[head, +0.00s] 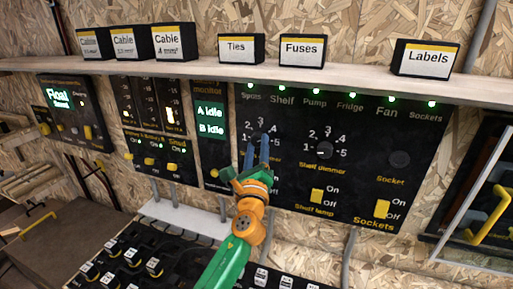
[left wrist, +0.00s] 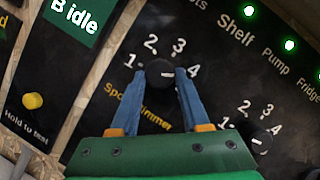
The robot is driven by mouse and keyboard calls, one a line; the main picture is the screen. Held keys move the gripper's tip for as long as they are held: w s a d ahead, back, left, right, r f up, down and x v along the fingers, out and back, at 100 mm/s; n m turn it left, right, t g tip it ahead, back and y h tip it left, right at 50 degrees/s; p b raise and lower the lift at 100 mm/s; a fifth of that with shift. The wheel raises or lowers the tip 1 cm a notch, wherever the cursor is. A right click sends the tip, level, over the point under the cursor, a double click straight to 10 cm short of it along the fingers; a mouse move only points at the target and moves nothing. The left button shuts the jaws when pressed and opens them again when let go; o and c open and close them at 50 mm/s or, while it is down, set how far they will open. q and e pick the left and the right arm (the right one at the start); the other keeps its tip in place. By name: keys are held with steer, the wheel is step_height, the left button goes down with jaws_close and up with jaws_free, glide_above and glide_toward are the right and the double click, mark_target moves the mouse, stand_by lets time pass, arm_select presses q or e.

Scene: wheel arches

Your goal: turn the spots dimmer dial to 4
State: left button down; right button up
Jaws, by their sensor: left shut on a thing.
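The spots dimmer dial (left wrist: 160,74) is a round black knob on the black panel, with white numbers around it. My left gripper (left wrist: 162,72) is shut on the dial, with one blue finger on each side. In the head view my left gripper (head: 258,142) covers most of the dial.
The shelf dimmer dial (head: 325,154) is to the right, with the shelf lamp switch (head: 317,195) below it. The sockets switch (head: 382,208) is further right. A monitor screen (head: 210,121) is to the left. A shelf (head: 200,70) with labelled boxes runs above the panel.

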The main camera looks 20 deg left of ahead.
arm_select(q)
steer(key=shift+d+r+n+g+y, duration=0.15)
steer(key=shift+n+g+y, duration=0.35)
steer(key=shift+n, duration=0.8)
steer(key=shift+r, duration=0.1)
steer(key=shift+c, duration=1.9)
jaws_free()
steer(key=shift+w, duration=0.1)
steer(key=shift+f, duration=0.2)
steer(key=v, duration=0.7)
steer(key=shift+b, duration=0.4)
